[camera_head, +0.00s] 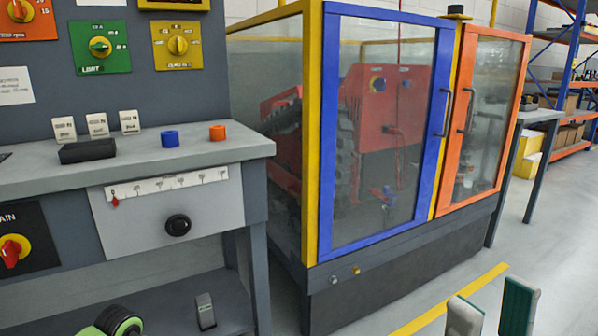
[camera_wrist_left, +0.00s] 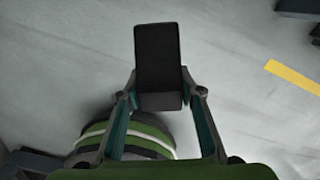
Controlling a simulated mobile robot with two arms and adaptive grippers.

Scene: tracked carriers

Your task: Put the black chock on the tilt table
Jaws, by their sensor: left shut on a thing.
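In the left wrist view my left gripper (camera_wrist_left: 160,98) is shut on the black chock (camera_wrist_left: 158,55), a dark rectangular block that juts out beyond the fingertips. Pale grey floor shows behind it. My left gripper and the held chock cannot be made out in the head view. My right gripper (camera_head: 491,312) is at the bottom right of the head view, its two fingers apart with nothing between them, in front of the floor. I cannot pick out the tilt table in either view.
A grey bench (camera_head: 250,150) holds a flat black block (camera_head: 88,151), a blue cylinder (camera_head: 170,138) and an orange one (camera_head: 217,132). A dark piece (camera_head: 205,310) stands on the lower shelf. A glazed cabinet (camera_head: 375,253) encloses a red machine.

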